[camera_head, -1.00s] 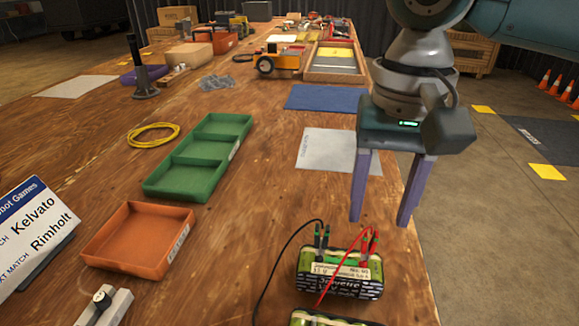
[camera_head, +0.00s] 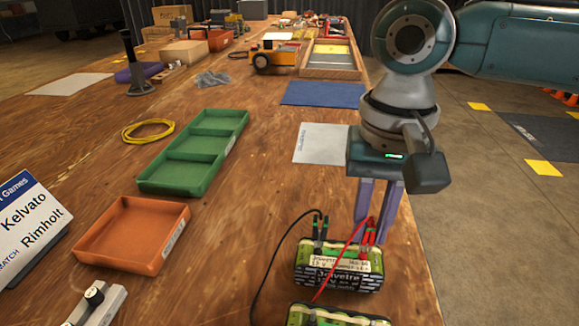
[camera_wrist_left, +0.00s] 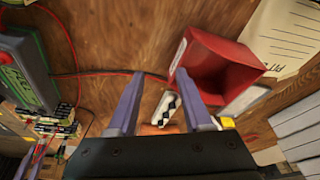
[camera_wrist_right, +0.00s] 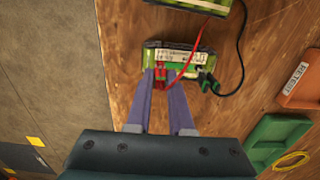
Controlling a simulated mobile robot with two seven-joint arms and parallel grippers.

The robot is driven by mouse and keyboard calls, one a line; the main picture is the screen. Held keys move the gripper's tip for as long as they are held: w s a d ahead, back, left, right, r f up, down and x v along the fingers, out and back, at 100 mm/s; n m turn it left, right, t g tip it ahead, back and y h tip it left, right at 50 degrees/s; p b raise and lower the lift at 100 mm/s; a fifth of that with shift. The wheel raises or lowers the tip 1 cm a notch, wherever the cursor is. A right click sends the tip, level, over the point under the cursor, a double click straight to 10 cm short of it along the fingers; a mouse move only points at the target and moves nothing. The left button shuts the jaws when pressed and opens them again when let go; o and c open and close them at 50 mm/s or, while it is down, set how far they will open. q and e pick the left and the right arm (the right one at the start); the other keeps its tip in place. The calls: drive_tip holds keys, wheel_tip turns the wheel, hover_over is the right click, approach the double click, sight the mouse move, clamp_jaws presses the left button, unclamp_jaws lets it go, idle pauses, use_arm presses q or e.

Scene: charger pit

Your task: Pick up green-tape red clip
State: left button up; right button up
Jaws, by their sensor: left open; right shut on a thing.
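The red clip (camera_head: 368,237) stands at the right end of the top of a green battery pack (camera_head: 338,275), with a red lead running from it. Green tape on it is too small to make out for sure. My right gripper (camera_head: 375,222) is over that end of the pack, pointing down, its fingers close together on the clip. In the right wrist view the red clip (camera_wrist_right: 161,75) shows between the fingertips, at the pack's edge. Dark green clips (camera_head: 320,228) stand at the pack's left end. My left gripper (camera_wrist_left: 158,78) is open and empty, outside the head view.
A second battery pack (camera_head: 335,315) sits at the near edge. An orange tray (camera_head: 130,268) and a green divided tray (camera_head: 165,188) lie left. A black lead (camera_head: 268,262) loops over the table. In the left wrist view, a red bin (camera_wrist_left: 240,50) is near the fingers.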

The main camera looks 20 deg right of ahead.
sight(372, 223)
clamp_jaws()
drive_tip(key=shift+r, duration=0.65)
wheel_tip(372, 223, up, 19)
drive_tip(key=p, duration=0.5)
drive_tip(key=shift+f, duration=0.15)
